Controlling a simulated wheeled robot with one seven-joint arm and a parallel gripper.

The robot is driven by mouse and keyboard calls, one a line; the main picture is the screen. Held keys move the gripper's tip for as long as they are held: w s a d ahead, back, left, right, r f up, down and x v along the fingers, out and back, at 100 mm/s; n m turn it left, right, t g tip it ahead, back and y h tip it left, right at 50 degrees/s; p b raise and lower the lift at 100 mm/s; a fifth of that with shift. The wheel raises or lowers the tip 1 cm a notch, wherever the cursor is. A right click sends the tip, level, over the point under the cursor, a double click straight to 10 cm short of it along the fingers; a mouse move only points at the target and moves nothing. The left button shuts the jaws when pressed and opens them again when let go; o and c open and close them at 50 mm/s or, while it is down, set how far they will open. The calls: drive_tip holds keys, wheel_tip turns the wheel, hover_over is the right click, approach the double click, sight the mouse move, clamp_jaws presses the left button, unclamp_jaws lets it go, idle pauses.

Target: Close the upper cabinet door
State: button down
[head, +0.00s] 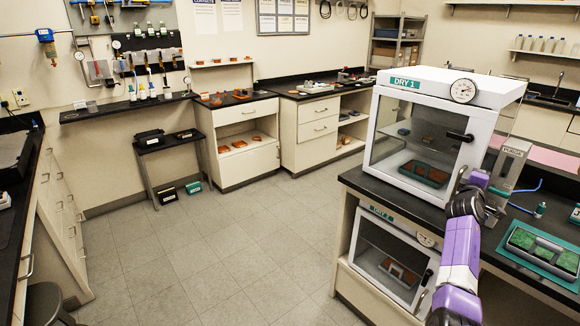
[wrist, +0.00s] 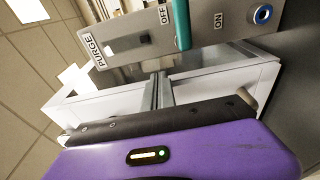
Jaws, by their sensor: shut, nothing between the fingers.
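The upper cabinet (head: 440,85), labelled DRY 1, is a white box with a dial, standing on the black counter. Its white-framed glass door (head: 410,150) has a black handle (head: 460,136) near the right edge. The door looks close to flush with the front; I cannot tell whether a small gap remains. My gripper (head: 494,198) is at the cabinet's lower right, beside the grey purge box, and is partly hidden by my arm. In the wrist view my gripper (wrist: 159,90) is shut and empty, with the purge box just beyond the fingers.
The grey purge box (head: 512,165) with its switch also fills the top of the wrist view (wrist: 180,35). A lower cabinet (head: 390,262) sits under the counter. A teal tray (head: 541,253) with green boards lies at right. The floor at left is clear.

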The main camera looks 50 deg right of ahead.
drive_tip(key=shift+s+d, duration=0.1)
drive_tip(key=shift+d, duration=0.45)
drive_tip(key=shift+a, duration=0.1)
idle(0.3)
